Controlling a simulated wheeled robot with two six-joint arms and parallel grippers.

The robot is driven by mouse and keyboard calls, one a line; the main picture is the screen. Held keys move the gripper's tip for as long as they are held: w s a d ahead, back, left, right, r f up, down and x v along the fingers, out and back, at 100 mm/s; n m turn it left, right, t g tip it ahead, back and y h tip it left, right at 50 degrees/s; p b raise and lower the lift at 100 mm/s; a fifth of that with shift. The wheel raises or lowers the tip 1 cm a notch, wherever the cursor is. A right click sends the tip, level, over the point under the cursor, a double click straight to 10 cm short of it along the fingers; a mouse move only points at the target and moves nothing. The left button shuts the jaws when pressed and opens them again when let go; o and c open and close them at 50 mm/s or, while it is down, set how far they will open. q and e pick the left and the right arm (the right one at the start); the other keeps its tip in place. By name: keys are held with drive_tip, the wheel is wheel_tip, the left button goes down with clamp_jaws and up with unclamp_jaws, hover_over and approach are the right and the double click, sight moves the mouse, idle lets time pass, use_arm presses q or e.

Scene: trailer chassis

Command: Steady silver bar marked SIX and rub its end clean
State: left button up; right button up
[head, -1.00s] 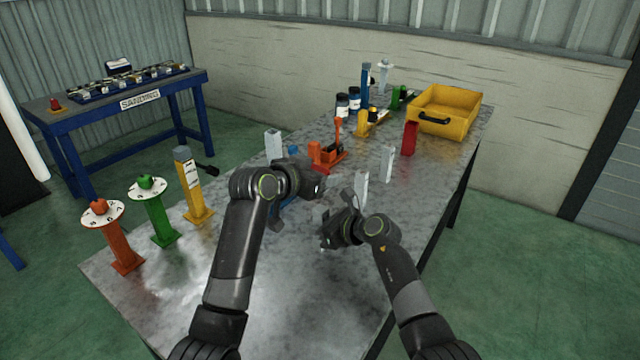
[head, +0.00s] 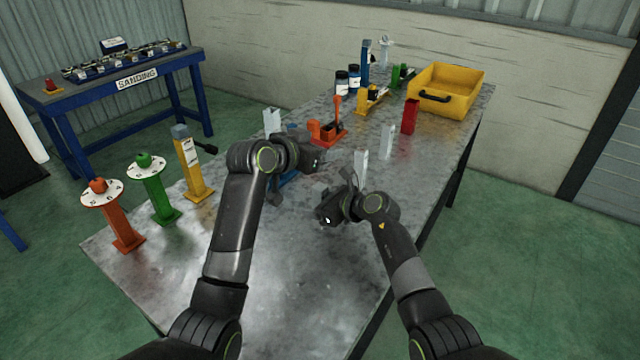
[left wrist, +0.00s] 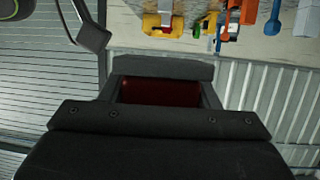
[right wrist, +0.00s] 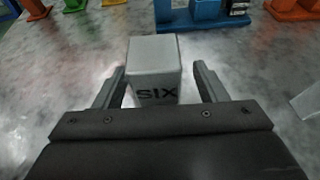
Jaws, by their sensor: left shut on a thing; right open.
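The silver bar marked SIX (right wrist: 154,75) stands upright in the right wrist view, its dark lettering facing me. My right gripper (right wrist: 160,92) is open, with a finger on each side of the bar and gaps showing beside it. In the head view my right gripper (head: 328,212) is low over the near part of the table, and I cannot make out this bar there. My left gripper (head: 316,160) is above and slightly left of it, shut on a dark red block (left wrist: 158,92), seen between its fingers in the left wrist view. Most of that block is hidden.
The metal table (head: 270,290) carries other silver bars (head: 387,141), a red block (head: 410,116), an orange clamp-like tool (head: 325,132) and a yellow bin (head: 447,88). Orange, green and yellow posts (head: 190,165) line the left edge. The near table surface is clear.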

use_arm(q)
drive_tip(key=shift+r, duration=0.1)
drive_tip(key=shift+r+p, duration=0.3)
drive_tip(key=shift+p, duration=0.1)
use_arm(e)
drive_tip(key=shift+s+d+r, duration=0.1)
drive_tip(key=shift+d+r, duration=0.05)
drive_tip(key=shift+r, duration=0.05)
use_arm(q)
wheel_tip(320, 180, up, 5)
drive_tip(key=p, duration=0.4)
drive_tip(key=shift+p, duration=0.4)
use_arm(e)
drive_tip(key=v, duration=0.5)
drive_tip(key=shift+r, duration=0.15)
use_arm(q)
drive_tip(key=shift+r+p, duration=0.75)
drive_tip(key=shift+p, duration=0.05)
use_arm(e)
drive_tip(key=v, duration=0.2)
drive_tip(key=shift+s+d, duration=0.2)
drive_tip(key=shift+d, duration=0.05)
drive_tip(key=shift+o, duration=0.2)
drive_tip(key=o, duration=0.5)
